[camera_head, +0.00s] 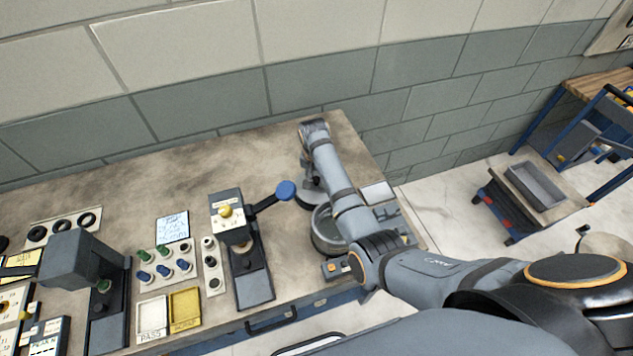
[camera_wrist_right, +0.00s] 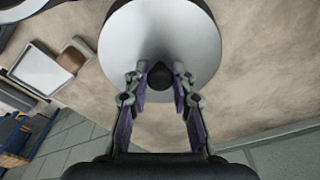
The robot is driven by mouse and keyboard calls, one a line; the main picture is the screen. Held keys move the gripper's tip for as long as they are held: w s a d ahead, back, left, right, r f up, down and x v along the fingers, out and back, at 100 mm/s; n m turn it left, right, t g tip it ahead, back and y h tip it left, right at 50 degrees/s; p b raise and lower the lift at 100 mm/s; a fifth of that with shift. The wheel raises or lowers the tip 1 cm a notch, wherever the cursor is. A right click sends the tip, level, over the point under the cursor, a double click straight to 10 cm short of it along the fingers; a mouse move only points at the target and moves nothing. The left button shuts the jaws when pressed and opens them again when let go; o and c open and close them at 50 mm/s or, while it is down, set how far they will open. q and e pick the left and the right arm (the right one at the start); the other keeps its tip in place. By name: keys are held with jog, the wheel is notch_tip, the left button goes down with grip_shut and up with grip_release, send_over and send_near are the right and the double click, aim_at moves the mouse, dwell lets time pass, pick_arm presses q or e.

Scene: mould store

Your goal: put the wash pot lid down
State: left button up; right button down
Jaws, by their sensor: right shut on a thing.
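The wash pot lid (camera_wrist_right: 158,38) is a round pale grey disc with a black knob (camera_wrist_right: 160,76). In the right wrist view my right gripper (camera_wrist_right: 159,82) is shut on that knob, one finger on each side. In the head view my right gripper (camera_head: 312,182) points down at the back right of the bench, partly hidden by my forearm. I cannot tell whether the lid touches the bench. The wash pot (camera_head: 325,238), a round grey metal vessel, stands nearer the front, partly behind my arm. My left gripper is not in view.
A hand press (camera_head: 240,245) with a blue-knobbed lever (camera_head: 286,191) stands left of the pot. Further left are pegs, a white tray (camera_head: 152,318) and a yellow tray (camera_head: 185,308). The back middle of the bench (camera_head: 220,160) is clear. A wall runs behind.

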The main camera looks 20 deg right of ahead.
aim_at(316, 188)
notch_tip(316, 188, down, 2)
jog(key=shift+f, duration=0.1)
jog(key=shift+f, duration=0.2)
jog(key=c, duration=1.1)
grip_release()
jog(key=r, duration=0.4)
jog(key=r+b, duration=0.1)
jog(key=r, duration=0.3)
jog(key=s+r, duration=0.1)
jog(key=r, duration=0.3)
jog(key=shift+s+a+r+b, duration=0.1)
jog(key=shift+a+r+b, duration=0.05)
jog(key=shift+a+b, duration=0.2)
